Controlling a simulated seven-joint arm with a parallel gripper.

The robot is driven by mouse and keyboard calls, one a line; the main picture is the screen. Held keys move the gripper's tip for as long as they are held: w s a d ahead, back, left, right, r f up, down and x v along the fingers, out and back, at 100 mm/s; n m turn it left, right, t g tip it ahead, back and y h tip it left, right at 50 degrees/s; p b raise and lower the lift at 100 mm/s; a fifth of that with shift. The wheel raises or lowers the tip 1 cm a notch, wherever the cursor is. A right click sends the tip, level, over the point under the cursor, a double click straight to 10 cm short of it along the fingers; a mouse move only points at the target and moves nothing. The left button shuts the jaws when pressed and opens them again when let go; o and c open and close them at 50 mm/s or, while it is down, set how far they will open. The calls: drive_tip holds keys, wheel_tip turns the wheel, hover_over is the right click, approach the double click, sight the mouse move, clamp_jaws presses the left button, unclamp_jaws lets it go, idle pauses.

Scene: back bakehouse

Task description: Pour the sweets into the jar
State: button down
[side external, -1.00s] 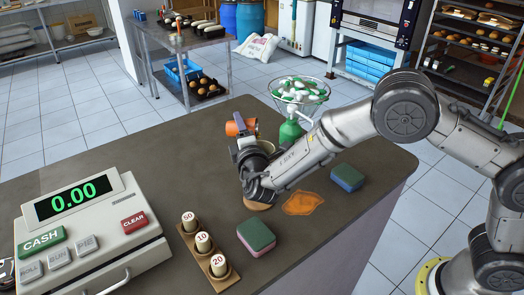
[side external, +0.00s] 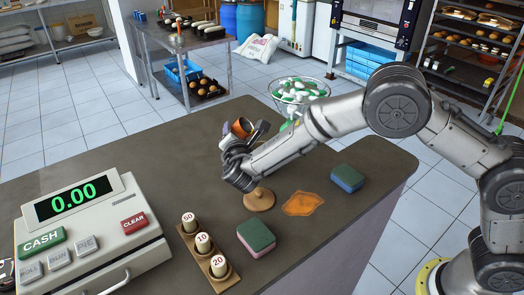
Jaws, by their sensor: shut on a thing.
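My gripper (side external: 243,137) is shut on an orange-brown cup (side external: 240,127), held tilted above the grey counter. The cup's contents cannot be made out. Green and white sweets (side external: 299,88) lie in a wide clear bowl (side external: 318,96), behind my arm. What supports the bowl is mostly hidden by my arm. A round wooden lid with a knob (side external: 260,200) lies on the counter below my gripper. I cannot make out the jar; my gripper and arm cover part of the counter.
A cash register (side external: 85,225) stands at left, beside a wooden rack (side external: 187,243) of numbered pieces. Two sponges (side external: 256,237) (side external: 347,178) and an orange patch (side external: 302,204) lie near the right edge. The back-left counter (side external: 130,165) is clear.

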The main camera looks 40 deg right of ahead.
drive_tip(key=shift+w+a+r+n, duration=0.1)
drive_tip(key=shift+w+r+n, duration=0.05)
drive_tip(key=shift+r+n, duration=0.25)
drive_tip(key=shift+g, duration=0.3)
drive_tip(key=f+n, duration=0.1)
drive_tip(key=f, duration=0.1)
drive_tip(key=w+a+f+n+g, duration=0.1)
drive_tip(key=f, duration=0.1)
drive_tip(key=f+h, duration=0.1)
drive_tip(key=f, duration=0.1)
drive_tip(key=shift+w+a+n, duration=0.35)
drive_tip(key=shift+n, duration=0.05)
drive_tip(key=shift+w+a+f+n+g+h, duration=0.25)
drive_tip(key=shift+w+a+n+g+h, duration=0.55)
drive_tip(key=shift+n, duration=0.4)
